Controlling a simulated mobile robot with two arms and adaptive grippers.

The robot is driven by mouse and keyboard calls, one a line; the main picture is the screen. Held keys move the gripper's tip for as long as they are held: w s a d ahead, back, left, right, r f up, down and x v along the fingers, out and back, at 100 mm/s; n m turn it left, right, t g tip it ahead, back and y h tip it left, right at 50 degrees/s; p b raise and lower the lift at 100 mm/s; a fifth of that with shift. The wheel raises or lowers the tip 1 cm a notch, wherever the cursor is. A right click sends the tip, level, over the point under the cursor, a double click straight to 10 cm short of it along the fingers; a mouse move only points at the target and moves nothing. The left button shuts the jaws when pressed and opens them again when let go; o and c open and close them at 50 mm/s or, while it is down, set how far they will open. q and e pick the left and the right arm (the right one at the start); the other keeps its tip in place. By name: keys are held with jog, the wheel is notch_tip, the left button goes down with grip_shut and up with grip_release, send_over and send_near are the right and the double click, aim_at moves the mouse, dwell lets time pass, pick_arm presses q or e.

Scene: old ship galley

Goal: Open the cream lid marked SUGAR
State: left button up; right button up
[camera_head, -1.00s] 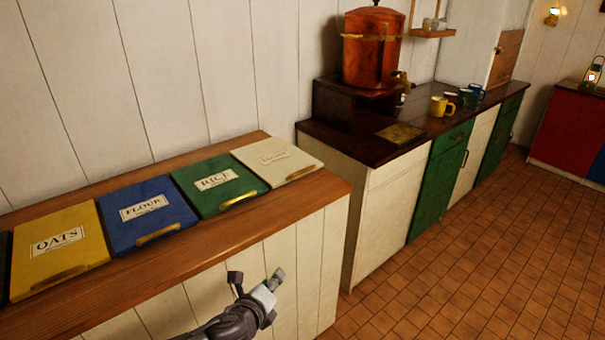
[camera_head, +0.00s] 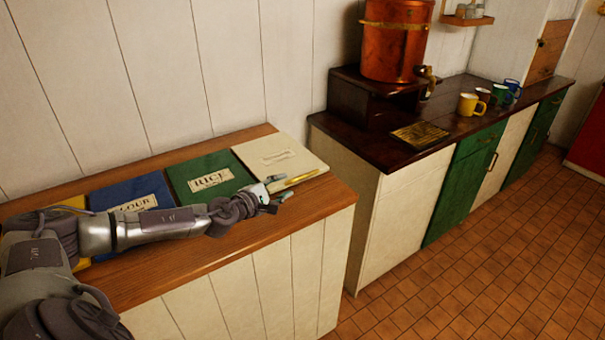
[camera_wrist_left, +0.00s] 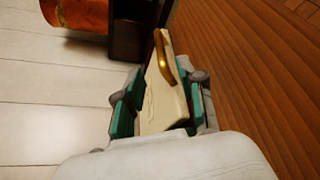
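The cream lid (camera_head: 275,155) lies flat and shut at the right end of the wooden counter. It bears a pale label too faint to read and a brass handle (camera_head: 302,177) along its front edge. My left gripper (camera_head: 275,190) is at the front left corner of this lid, close to the handle. In the left wrist view my left gripper (camera_wrist_left: 163,108) has its green-padded fingers spread wide with nothing gripped. The cream lid (camera_wrist_left: 165,105) shows between them, with the brass handle (camera_wrist_left: 168,55) beyond. Whether a finger touches the lid cannot be told. My right gripper is not in view.
The green RICE lid (camera_head: 195,168) and blue FLOUR lid (camera_head: 125,190) lie to the left, partly behind my left arm. A dark worktop (camera_head: 365,148) with a copper urn (camera_head: 395,45) and several mugs stands beyond a gap on the right. Tiled floor lies open in front.

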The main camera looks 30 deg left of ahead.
aim_at(299, 179)
pick_arm(q)
jog(key=x, duration=0.8)
jog(key=shift+d, duration=0.1)
jog(key=shift+w+f, duration=0.2)
jog(key=shift+w, duration=0.35)
jog(key=c, duration=0.6)
grip_shut()
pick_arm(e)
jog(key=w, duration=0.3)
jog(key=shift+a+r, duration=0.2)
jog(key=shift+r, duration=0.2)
